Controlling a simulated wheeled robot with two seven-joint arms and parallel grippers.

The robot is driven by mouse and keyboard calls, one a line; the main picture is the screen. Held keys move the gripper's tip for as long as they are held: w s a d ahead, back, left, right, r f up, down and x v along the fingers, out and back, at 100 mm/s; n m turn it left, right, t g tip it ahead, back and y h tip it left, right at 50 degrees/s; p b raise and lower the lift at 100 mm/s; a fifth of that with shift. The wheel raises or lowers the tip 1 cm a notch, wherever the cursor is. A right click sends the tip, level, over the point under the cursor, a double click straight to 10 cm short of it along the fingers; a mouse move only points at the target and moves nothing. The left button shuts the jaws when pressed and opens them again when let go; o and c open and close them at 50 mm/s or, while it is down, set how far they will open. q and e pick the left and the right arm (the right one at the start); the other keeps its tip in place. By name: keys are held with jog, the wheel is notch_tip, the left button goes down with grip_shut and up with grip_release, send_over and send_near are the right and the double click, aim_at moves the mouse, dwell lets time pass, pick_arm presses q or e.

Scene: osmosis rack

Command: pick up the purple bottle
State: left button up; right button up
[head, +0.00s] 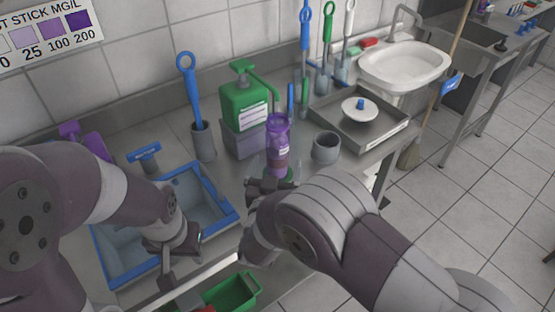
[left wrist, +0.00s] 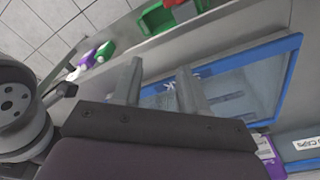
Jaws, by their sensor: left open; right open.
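The purple bottle (head: 278,146) stands upright on the steel counter, in front of the green pump bottle and left of a grey cup. My right gripper (head: 272,186) is open, close by the bottle's lower part at its near side. The arm and gripper partly hide the base, and I cannot tell whether they touch. My left gripper (head: 182,262) is open and empty over the near edge of the blue-rimmed basin. Its two fingers also show apart in the left wrist view (left wrist: 160,88).
The green pump bottle (head: 243,108) stands behind the purple bottle. The grey cup (head: 326,148) and a steel tray (head: 375,138) lie to its right. The blue-rimmed basin (head: 101,250) is at left. A green bin (head: 232,292) is at the front.

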pick_arm(q)
jog(key=f+b, duration=0.2)
jog(key=shift+w+a+f, duration=0.1)
jog(key=shift+w+f, duration=0.15)
jog(key=shift+f, duration=0.05)
pick_arm(e)
jog(key=w, duration=1)
jog(key=shift+w+d, duration=0.15)
jog(key=shift+d, duration=0.2)
pick_arm(q)
jog(key=shift+s, duration=0.1)
pick_arm(e)
jog(key=shift+r, duration=0.15)
jog(key=shift+c, duration=1.2)
jog(key=c, duration=0.8)
